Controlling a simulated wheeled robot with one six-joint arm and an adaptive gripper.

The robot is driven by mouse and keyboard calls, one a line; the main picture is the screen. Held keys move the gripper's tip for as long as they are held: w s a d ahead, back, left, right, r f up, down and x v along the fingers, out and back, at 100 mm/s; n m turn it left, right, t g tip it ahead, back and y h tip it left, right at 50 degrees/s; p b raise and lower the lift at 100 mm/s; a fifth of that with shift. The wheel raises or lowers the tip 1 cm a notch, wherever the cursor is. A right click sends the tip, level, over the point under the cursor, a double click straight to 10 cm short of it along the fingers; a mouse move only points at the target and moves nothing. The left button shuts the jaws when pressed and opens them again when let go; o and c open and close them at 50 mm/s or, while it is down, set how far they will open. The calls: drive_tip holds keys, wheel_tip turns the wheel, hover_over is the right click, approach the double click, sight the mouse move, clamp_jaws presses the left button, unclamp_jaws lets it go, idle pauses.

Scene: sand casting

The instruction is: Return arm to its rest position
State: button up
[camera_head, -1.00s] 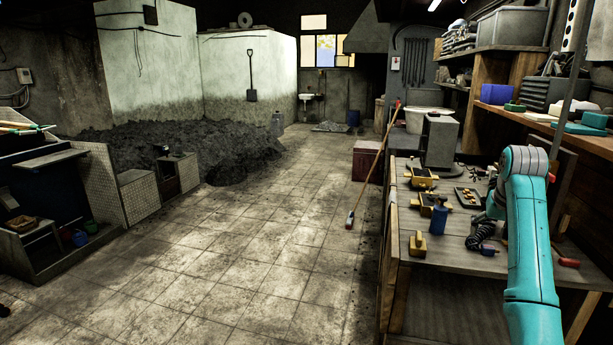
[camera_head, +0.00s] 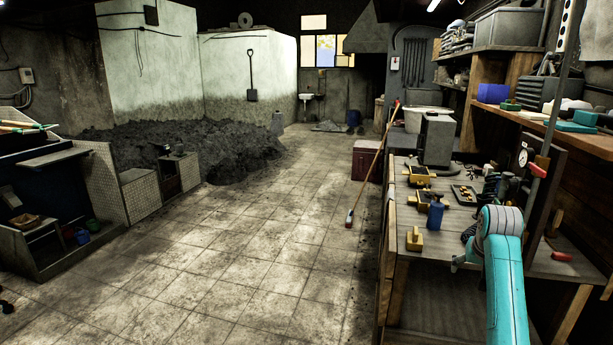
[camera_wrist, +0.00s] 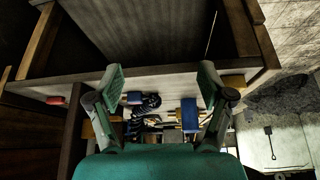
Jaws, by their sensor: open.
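My gripper (camera_wrist: 162,80) is open and empty in the wrist view, its two teal-padded fingers spread wide apart. Beyond the fingers, the workbench edge and several tools show. In the head view my teal arm (camera_head: 502,275) is bent at the right, in front of the workbench (camera_head: 448,252).
A shelf (camera_head: 545,122) and an upright post stand at right. The tiled floor (camera_head: 250,250) left is mostly clear.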

drive_tip(key=s+a+f+t, duration=0.1)
drive_tip(key=s+a+f, duration=0.2)
drive_tip(key=f, duration=0.5)
drive_tip(key=s+a+f+n+t, duration=0.1)
drive_tip(key=s+a+f, duration=0.2)
drive_tip(key=f, duration=0.4)
drive_tip(key=s+a+f, duration=0.3)
drive_tip(key=f, duration=0.5)
drive_tip(key=s+a+f+t, duration=0.1)
drive_tip(key=s+a+f, duration=0.2)
drive_tip(key=s, duration=0.3)
drive_tip(key=s+a+f+n+t, duration=0.1)
drive_tip(key=s+a+f, duration=0.1)
drive_tip(key=s+f, duration=0.25)
drive_tip(key=s+a+f+t, duration=0.1)
drive_tip(key=s+a+f, duration=0.15)
drive_tip(key=s, duration=0.45)
drive_tip(key=s+a+r+n+t+y, duration=0.15)
drive_tip(key=s+a, duration=0.25)
drive_tip(key=s, duration=0.7)
drive_tip(key=s+a+r+t+h, duration=0.1)
drive_tip(key=s+a+r, duration=0.15)
drive_tip(key=s, duration=0.85)
drive_tip(key=s+a+r+t+y, duration=0.1)
drive_tip(key=s+a+r+t, duration=0.1)
drive_tip(key=s+r, duration=1.3)
drive_tip(key=shift+s+a+r+n, duration=0.35)
drive_tip(key=shift+a+r+n, duration=0.15)
drive_tip(key=shift+r, duration=0.15)
